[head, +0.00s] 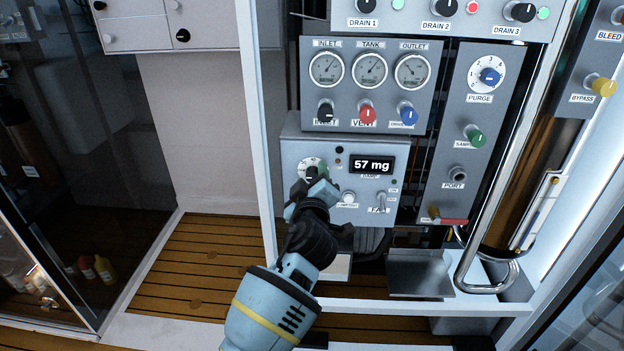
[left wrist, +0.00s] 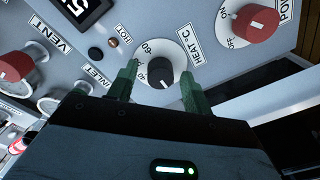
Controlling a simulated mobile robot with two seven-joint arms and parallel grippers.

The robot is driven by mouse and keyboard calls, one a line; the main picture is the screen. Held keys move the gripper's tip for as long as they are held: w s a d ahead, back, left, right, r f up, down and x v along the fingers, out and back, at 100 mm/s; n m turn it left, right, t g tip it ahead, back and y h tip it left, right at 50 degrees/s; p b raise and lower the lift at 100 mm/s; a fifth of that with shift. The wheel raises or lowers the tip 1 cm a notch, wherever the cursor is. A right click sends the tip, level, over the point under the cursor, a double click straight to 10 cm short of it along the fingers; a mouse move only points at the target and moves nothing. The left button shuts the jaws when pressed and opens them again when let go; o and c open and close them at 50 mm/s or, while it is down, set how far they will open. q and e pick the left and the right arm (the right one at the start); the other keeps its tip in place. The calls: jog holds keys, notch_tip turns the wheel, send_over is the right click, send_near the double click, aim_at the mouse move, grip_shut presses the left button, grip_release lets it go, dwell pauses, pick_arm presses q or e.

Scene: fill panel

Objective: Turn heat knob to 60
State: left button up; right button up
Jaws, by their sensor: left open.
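The heat knob (left wrist: 161,72) is black on a white round dial, beside the label "HEAT °C" in the left wrist view. Dial numbers show next to it, but the exact setting is hard to read. My left gripper (left wrist: 160,82) is open, with one green fingertip on each side of the knob. I cannot tell whether they touch it. In the head view the left gripper (head: 316,178) is in front of the grey control box (head: 340,210) and partly hides the dial (head: 310,164). My right gripper is not in view.
A display (head: 372,166) reading "57 mg" is right of the dial. A red knob (left wrist: 255,22) is close by in the left wrist view. A white post (head: 258,120) is at the left.

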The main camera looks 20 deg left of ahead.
pick_arm(q)
jog(key=c, duration=1)
